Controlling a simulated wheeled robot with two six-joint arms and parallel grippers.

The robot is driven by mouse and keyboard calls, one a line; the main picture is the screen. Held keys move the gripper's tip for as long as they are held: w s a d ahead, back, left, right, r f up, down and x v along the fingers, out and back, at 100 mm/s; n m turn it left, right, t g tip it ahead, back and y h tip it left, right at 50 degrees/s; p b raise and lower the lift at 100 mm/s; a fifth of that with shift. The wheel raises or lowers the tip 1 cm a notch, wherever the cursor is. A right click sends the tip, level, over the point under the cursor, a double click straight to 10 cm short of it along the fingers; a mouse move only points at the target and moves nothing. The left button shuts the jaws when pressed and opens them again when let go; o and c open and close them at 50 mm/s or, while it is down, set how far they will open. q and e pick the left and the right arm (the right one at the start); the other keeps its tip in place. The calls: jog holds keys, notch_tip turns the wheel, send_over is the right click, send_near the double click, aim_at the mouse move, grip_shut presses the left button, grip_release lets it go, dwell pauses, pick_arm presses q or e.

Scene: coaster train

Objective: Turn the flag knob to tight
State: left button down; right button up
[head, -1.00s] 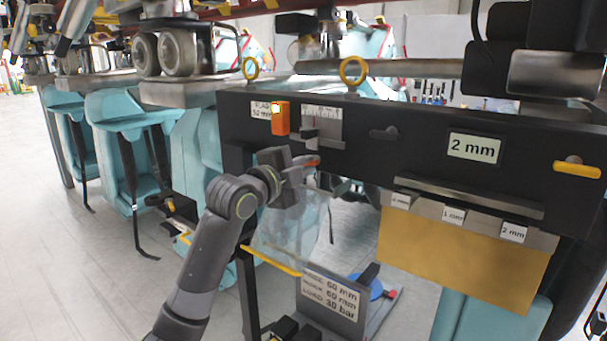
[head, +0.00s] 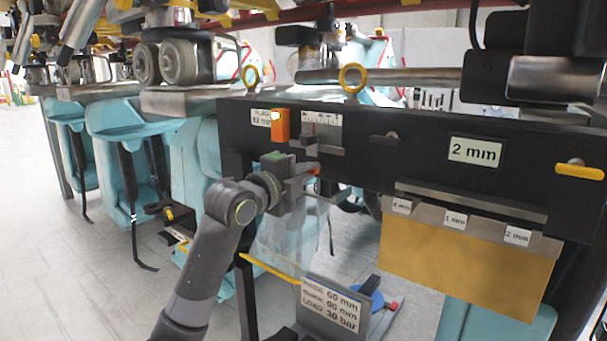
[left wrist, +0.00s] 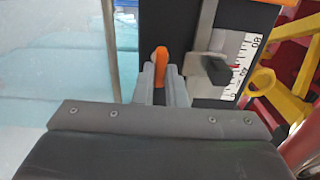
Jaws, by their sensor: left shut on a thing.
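The flag knob (left wrist: 160,58) is a small orange lever. In the left wrist view it stands nearly upright between my left gripper's fingers (left wrist: 161,80), which are shut on it. In the head view my left gripper (head: 312,172) is at the front of the black beam (head: 420,150), below the ruler scale, and hides most of the knob. The scale (head: 322,122) has a red pointer and a grey slide; it also shows in the left wrist view (left wrist: 245,55). An orange block (head: 280,124) sits beside the flag label (head: 260,117). My right gripper is not in view.
A dark block (left wrist: 216,69) on the slide stands close to the right of the fingers. A clear panel (head: 285,235) hangs below the beam. A sign with size and load values (head: 331,305) stands lower down. A tan plate (head: 465,270) hangs at the right.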

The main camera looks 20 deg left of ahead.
pick_arm(q)
jog(key=c, duration=1.5)
grip_release()
jog(key=shift+s+a+f, duration=0.1)
jog(key=shift+s+a, duration=0.1)
jog(key=shift+s, duration=0.35)
jog(key=shift+b+v, duration=2)
jog(key=shift+v, duration=6.15)
